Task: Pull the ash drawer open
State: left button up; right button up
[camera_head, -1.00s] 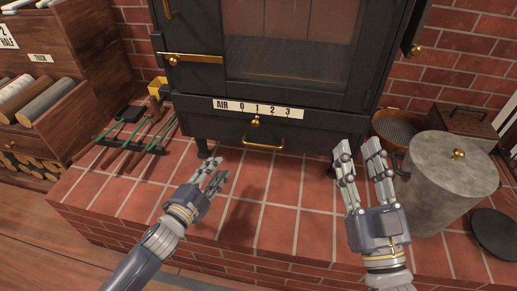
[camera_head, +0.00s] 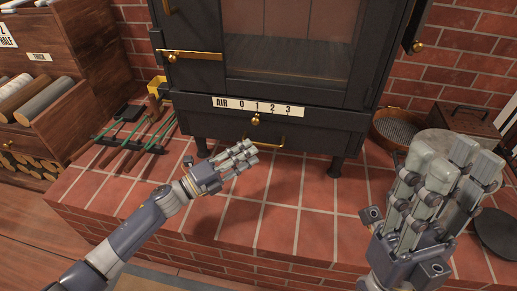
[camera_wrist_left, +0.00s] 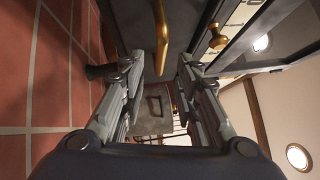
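The ash drawer (camera_head: 215,128) is the low black front under the stove's air scale, and it sits flush with the stove. Its brass bar handle (camera_head: 279,141) shows partly behind my left gripper (camera_head: 252,155). My left gripper is open and empty, just in front of and below the handle. In the left wrist view the brass handle (camera_wrist_left: 161,35) lies beyond the gap between the open fingers (camera_wrist_left: 160,65), apart from them. My right gripper (camera_head: 462,155) is open and empty at the right, in front of the grey metal bucket, which it mostly hides.
The brass air knob (camera_head: 255,120) sits just above the handle. Stove legs (camera_head: 336,167) stand on the brick hearth (camera_head: 290,215). Fire tools (camera_head: 130,140) lie to the left, and a round pan (camera_head: 396,128) stands to the right. The hearth before the drawer is clear.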

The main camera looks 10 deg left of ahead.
pick_arm(q)
jog(key=shift+b+x, duration=0.3)
jog(key=shift+x, duration=1.9)
jog(key=shift+c, duration=0.6)
grip_shut()
